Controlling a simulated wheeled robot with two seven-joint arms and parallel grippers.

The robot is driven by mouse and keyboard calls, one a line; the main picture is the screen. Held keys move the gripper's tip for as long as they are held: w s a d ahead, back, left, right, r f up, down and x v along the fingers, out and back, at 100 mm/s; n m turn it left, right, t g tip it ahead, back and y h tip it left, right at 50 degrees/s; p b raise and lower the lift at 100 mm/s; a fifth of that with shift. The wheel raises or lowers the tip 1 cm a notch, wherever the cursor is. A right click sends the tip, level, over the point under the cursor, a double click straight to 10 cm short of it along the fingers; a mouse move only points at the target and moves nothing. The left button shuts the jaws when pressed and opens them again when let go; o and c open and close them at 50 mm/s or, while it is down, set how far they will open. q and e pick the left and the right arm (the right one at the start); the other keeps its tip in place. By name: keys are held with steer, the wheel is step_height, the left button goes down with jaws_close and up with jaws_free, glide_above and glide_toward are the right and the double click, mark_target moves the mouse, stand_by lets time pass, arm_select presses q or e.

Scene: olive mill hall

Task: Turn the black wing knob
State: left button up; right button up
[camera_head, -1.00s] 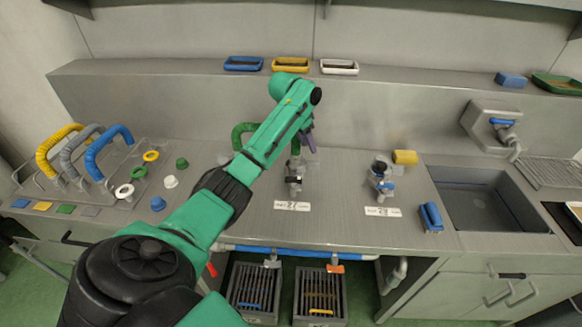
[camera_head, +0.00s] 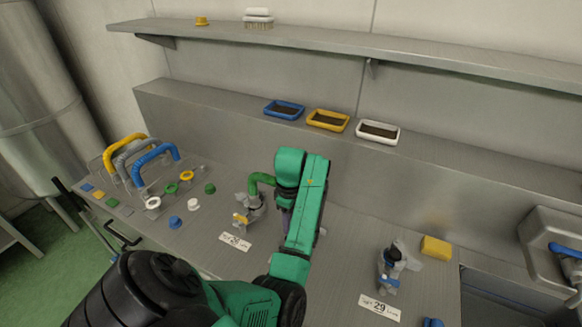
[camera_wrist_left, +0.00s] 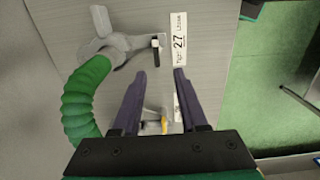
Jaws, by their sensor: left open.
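My left gripper (camera_wrist_left: 158,74) is open and empty over the bench, its two purple fingers apart. In the head view my arm mostly hides it. In the wrist view, a grey winged fitting (camera_wrist_left: 112,46) with a small black-and-white tip lies just beyond the fingertips, beside the label marked 27 (camera_wrist_left: 179,40). A second fitting with a yellow part (camera_wrist_left: 152,126) shows between the fingers; it also seems to be the one in the head view (camera_head: 241,217). A dark-topped fitting (camera_head: 393,254) stands by the label marked 29 (camera_head: 380,308). I cannot tell which piece is the black wing knob.
A green hose (camera_wrist_left: 88,92) curves close beside the left finger. Blue, yellow and white trays (camera_head: 378,132) sit on the ledge behind. Coloured curved handles (camera_head: 155,156) and caps are at left. A yellow block (camera_head: 435,247) and a sink are at right.

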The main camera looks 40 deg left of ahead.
arm_select(q)
steer(key=f, duration=0.1)
steer(key=f+b, duration=0.1)
steer(key=f, duration=0.1)
steer(key=shift+w, duration=0.4)
steer(key=f, duration=0.3)
steer(key=f+p, duration=0.1)
steer(key=f, duration=0.1)
steer(key=shift+d+f, duration=0.25)
steer(key=shift+f, duration=0.2)
jaws_close()
arm_select(e)
steer(key=shift+w+d, duration=0.65)
steer(key=shift+w, duration=0.25)
